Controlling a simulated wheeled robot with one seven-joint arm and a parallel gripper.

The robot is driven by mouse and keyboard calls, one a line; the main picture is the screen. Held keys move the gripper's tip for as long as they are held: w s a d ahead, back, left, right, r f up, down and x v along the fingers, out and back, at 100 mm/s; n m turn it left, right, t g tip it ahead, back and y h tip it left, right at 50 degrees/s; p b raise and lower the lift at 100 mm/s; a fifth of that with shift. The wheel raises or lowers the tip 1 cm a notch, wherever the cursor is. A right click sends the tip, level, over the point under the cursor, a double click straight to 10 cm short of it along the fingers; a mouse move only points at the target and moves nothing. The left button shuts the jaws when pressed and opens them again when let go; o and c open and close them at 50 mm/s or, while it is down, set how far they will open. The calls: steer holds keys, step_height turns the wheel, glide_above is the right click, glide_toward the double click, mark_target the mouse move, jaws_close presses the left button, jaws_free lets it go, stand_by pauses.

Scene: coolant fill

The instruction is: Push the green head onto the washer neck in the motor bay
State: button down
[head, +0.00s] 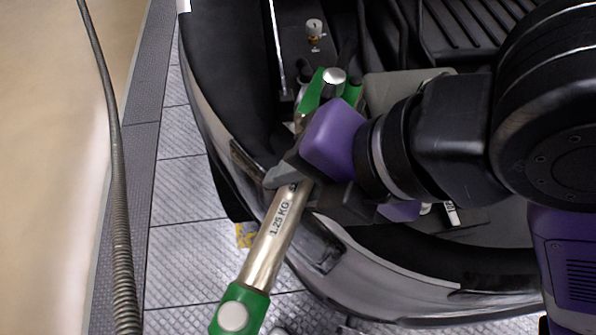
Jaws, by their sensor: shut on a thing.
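My gripper (302,176) is shut on a metal bar (268,245) marked "1.25 KG". The bar slants from lower left to upper right. Its upper end has a green head (310,95) with a silver round part, over the inside of the motor bay (225,75). Its lower end has another green part (239,309) with a pale round button, outside the bay's rim. The purple body of my gripper hides part of the bar and what lies under it. I cannot make out the washer neck for certain, nor whether the green head touches anything.
A small fitting with a white top and brass-coloured base (315,34) stands farther back in the bay. A thin silver rod (277,45) rises left of it. The curved bay rim runs below the bar.

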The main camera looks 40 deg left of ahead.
steer(key=shift+f+b, duration=0.35)
steer(key=shift+f, duration=0.1)
steer(key=c, duration=1)
jaws_free()
steer(key=shift+o, duration=0.2)
steer(key=shift+p+v, duration=0.45)
steer(key=shift+v, duration=3.5)
steer(key=shift+a, duration=0.1)
